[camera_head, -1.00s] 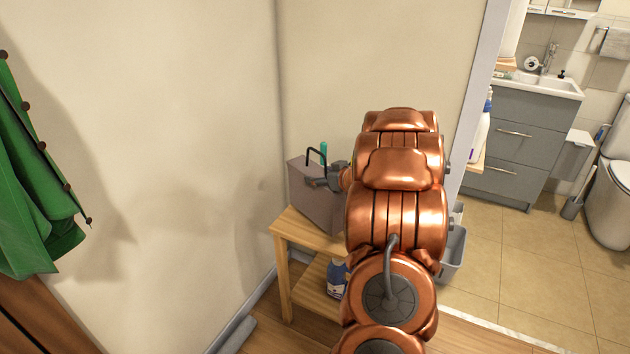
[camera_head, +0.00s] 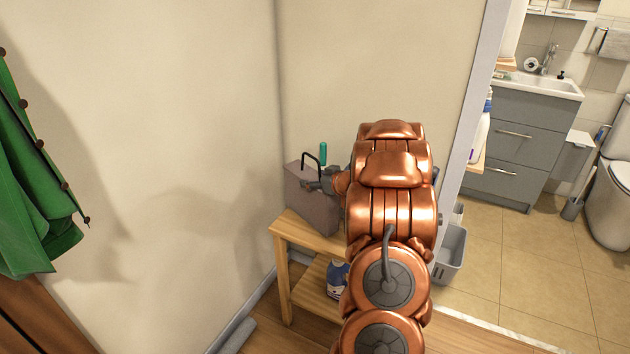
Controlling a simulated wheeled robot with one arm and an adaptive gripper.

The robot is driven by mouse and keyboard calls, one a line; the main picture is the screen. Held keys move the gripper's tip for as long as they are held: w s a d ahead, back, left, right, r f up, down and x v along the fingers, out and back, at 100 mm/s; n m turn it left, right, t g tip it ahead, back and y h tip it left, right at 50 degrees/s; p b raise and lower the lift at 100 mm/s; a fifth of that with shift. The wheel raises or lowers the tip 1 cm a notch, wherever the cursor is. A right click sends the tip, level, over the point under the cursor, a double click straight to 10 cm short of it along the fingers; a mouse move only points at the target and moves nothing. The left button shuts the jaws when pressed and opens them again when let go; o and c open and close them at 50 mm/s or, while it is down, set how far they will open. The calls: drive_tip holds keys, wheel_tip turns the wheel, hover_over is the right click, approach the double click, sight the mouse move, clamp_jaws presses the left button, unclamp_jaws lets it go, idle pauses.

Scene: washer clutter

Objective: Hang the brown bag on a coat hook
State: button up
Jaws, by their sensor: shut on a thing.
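The brown bag (camera_head: 311,209), a boxy greyish-brown shape with a dark looped handle, is at the small wooden table in the corner. Whether its base rests on the tabletop is hard to tell. My gripper (camera_head: 316,181) is shut at the upper part of the bag, near the base of the handle. My copper arm hides the bag's right side and part of the gripper. A green coat (camera_head: 33,185) hangs at the left edge; no coat hook shows in this view.
The wooden table (camera_head: 290,229) stands against the wall, with a blue bottle (camera_head: 337,279) on its lower shelf. A green-topped item (camera_head: 323,153) shows behind the bag. A grey bin (camera_head: 452,254) stands right of my arm. The wall between coat and table is bare.

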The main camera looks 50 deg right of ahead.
drive_tip(key=o, duration=1.8)
drive_tip(key=shift+f, duration=0.15)
drive_tip(key=shift+s+r, duration=0.15)
drive_tip(key=shift+r, duration=0.05)
drive_tip(key=v, duration=1.1)
drive_tip(key=shift+s+r+p, duration=0.15)
drive_tip(key=shift+s+p, duration=0.15)
drive_tip(key=shift+p, duration=0.15)
drive_tip(key=shift+w, duration=0.1)
